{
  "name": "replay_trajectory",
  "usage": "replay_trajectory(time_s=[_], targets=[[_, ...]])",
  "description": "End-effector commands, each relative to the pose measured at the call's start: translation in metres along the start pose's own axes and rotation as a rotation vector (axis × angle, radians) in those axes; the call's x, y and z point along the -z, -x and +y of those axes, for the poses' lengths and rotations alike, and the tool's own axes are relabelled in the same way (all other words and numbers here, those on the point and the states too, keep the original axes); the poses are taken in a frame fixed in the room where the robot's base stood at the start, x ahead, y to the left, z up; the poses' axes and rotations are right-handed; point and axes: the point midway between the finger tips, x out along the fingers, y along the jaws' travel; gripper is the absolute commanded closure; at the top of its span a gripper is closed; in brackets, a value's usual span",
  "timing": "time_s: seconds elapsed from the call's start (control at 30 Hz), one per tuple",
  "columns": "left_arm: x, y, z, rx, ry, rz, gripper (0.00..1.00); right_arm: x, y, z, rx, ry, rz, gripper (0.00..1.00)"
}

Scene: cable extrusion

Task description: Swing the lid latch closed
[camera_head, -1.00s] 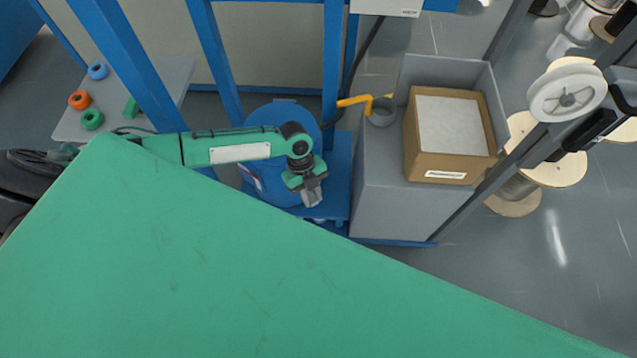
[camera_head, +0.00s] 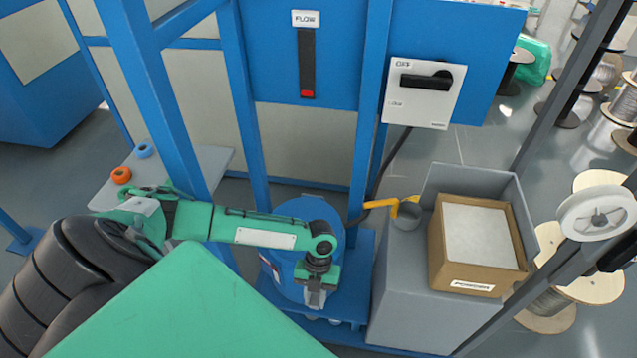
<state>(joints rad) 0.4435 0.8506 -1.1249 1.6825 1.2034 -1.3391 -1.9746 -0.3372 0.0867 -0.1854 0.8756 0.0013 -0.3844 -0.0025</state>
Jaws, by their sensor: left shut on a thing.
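My left gripper (camera_head: 315,298) reaches in from the left and points down at the drum's near right side. Its jaws are shut on a small part there, which I take to be the lid latch; the jaws and wrist hide it, so its angle cannot be told. My right gripper is out of view.
Blue posts (camera_head: 242,110) stand close behind my left arm. A white switch panel (camera_head: 425,112) hangs above.

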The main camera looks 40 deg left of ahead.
Motion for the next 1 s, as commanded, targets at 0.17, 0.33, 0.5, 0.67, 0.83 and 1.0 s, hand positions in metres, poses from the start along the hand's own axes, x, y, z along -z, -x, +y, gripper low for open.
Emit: replay_trajectory(time_s=[0.17,0.33,0.5,0.67,0.83,1.0], targets=[[-0.001,0.001,0.002,-0.006,-0.013,-0.003,1.00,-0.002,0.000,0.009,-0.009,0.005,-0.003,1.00],[-0.001,0.001,0.002,-0.007,-0.013,-0.003,1.00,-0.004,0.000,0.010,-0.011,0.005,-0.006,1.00],[-0.001,0.001,0.002,-0.007,-0.012,-0.003,0.63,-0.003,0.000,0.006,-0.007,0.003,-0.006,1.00],[-0.001,0.001,0.002,-0.006,-0.011,-0.002,0.53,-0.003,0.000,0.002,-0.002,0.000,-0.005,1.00],[0.000,0.001,0.001,-0.005,-0.011,-0.002,0.53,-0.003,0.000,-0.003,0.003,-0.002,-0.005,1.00],[0.001,0.013,0.001,-0.005,-0.010,-0.002,0.53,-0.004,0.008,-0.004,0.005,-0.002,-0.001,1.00]])
